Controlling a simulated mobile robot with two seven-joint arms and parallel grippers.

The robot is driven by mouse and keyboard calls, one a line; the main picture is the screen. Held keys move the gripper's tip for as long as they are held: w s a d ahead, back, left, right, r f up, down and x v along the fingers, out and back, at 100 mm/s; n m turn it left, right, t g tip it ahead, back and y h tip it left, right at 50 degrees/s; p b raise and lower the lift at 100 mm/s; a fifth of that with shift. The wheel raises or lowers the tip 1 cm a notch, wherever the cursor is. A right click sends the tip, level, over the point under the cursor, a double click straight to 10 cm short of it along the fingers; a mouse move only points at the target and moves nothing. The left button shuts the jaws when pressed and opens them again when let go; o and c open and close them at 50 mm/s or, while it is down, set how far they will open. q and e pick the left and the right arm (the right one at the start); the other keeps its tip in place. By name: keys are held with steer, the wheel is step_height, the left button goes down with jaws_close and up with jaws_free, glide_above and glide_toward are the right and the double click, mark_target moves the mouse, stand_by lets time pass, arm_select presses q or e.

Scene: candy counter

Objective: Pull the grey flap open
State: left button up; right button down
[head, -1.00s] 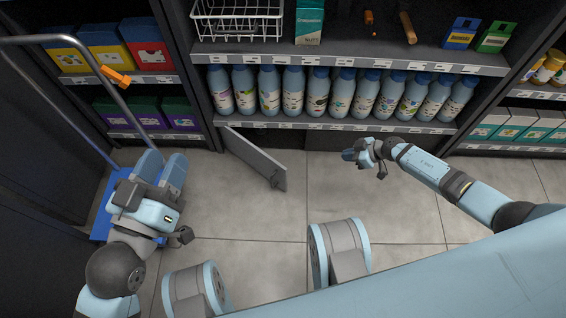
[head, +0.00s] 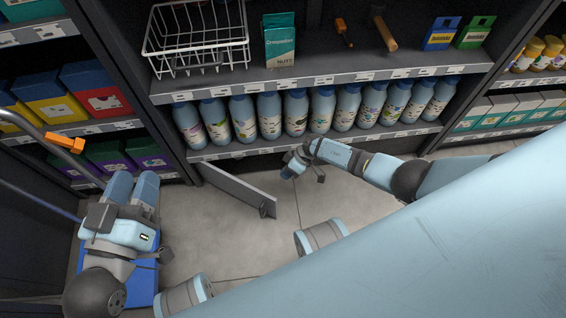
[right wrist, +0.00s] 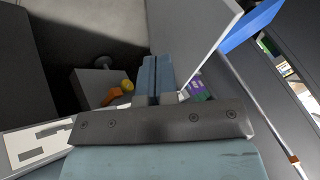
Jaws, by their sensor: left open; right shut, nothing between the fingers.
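The grey flap (head: 236,189) stands swung out from the base of the shelf unit, attached at its left end, its free end over the floor. The light panel (right wrist: 195,40) right of the fingers in the right wrist view looks like this flap. My right gripper (head: 289,164) is shut and empty, right of the flap near the low opening; its fingers (right wrist: 157,75) show pressed together in the right wrist view. Whether they touch the flap I cannot tell. My left gripper (head: 133,184) is open and empty at the left, well apart from the flap.
Blue-capped bottles (head: 320,108) line the low shelf above the flap. A grey box (right wrist: 92,88) and an orange-yellow item (right wrist: 120,95) lie in the dark space left of the right fingers. A blue cart (head: 142,282) stands under my left arm. Floor right of the flap is clear.

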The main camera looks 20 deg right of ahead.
arm_select(q)
steer(key=f+b, duration=0.1)
steer(key=w+f+m+b, duration=0.1)
steer(key=b, duration=0.1)
steer(key=f+m+b, duration=0.1)
steer(key=shift+w+a+f+b, duration=0.25)
steer(key=shift+w+a+b, duration=0.1)
steer(key=shift+a, duration=0.05)
arm_select(e)
steer(key=s+a+f, duration=0.2)
steer(key=a+f, duration=0.4)
steer(key=a, duration=0.1)
steer(key=shift+a, duration=0.3)
arm_select(q)
steer(key=shift+r, duration=0.1)
arm_select(e)
steer(key=shift+s+a, duration=0.1)
steer(key=shift+s, duration=0.05)
